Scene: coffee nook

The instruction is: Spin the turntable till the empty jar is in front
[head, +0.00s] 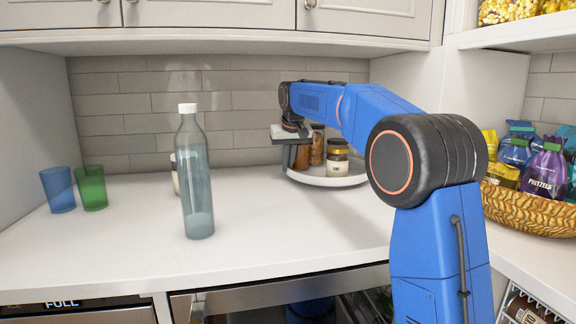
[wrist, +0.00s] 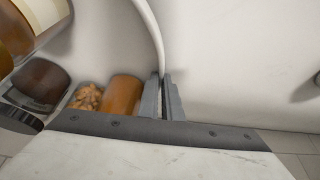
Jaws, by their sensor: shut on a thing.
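The turntable (head: 325,182) is a round white tray with a raised rim at the back right of the counter. A jar with a dark lid, pale label and brown contents (head: 337,160) stands at its front. An amber-brown jar (head: 317,146) is behind it, and another brown jar (head: 302,158) is partly hidden by my gripper. I cannot make out an empty jar. My gripper (head: 289,158) points down at the turntable's left edge. In the wrist view its fingers (wrist: 162,100) are closed on the turntable rim (wrist: 152,32), beside a jar of orange-brown contents (wrist: 122,93).
A clear bluish bottle with a white cap (head: 196,180) stands mid-counter, with a small jar (head: 174,175) partly behind it. Blue (head: 58,190) and green (head: 91,188) cups are at left. A snack basket (head: 530,208) is at right. The counter front is clear.

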